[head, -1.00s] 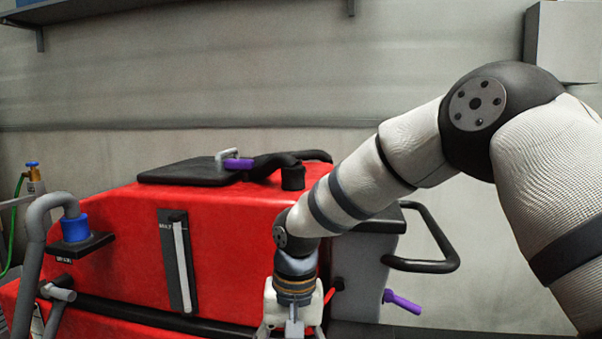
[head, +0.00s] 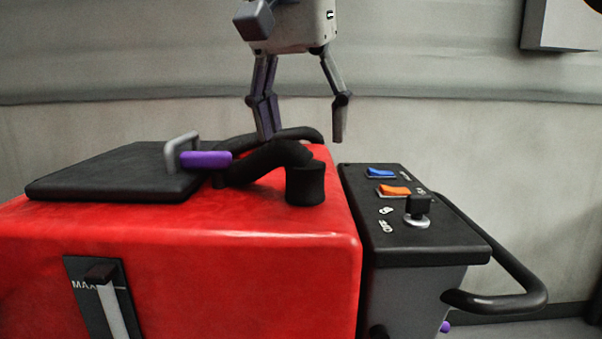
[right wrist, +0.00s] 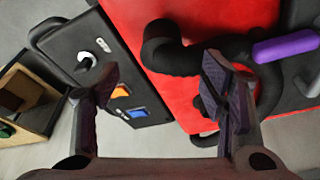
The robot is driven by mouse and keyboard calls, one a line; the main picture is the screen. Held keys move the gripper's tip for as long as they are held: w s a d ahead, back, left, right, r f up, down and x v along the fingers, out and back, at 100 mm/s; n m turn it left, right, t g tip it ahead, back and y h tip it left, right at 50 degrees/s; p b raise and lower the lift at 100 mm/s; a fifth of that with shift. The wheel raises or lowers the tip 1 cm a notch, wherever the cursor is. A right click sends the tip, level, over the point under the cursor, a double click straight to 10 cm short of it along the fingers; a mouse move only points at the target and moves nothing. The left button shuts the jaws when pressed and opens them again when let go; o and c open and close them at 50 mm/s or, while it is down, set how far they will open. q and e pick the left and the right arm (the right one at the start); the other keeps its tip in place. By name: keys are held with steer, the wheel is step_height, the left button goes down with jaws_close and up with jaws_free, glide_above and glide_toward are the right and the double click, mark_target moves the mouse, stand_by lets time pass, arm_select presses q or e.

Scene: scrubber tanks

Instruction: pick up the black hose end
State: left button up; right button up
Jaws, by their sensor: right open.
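The black hose (head: 265,162) lies curved on top of the red tank, and its thick hose end (head: 305,185) points down near the tank's right edge. My right gripper (head: 301,137) is open and empty, pointing down above and apparently behind the hose end. In the right wrist view the hose end (right wrist: 168,48) shows beyond and between the open fingers (right wrist: 160,78), nearer the top of the picture. No contact between fingers and hose end is visible. My left gripper is not in view.
The red tank (head: 230,260) carries a black lid (head: 110,175) with a grey latch and purple grip (head: 205,159). At right is a black control panel (head: 400,240) with blue and orange switches, a knob and a black handle bar (head: 510,300). A wooden box (right wrist: 30,105) stands further off.

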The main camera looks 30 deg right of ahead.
mark_target(306, 163)
steer(key=x, duration=0.6)
steer(key=shift+w+d+f, duration=0.1)
steer(key=shift+w+f, duration=0.15)
steer(key=c, duration=1.4)
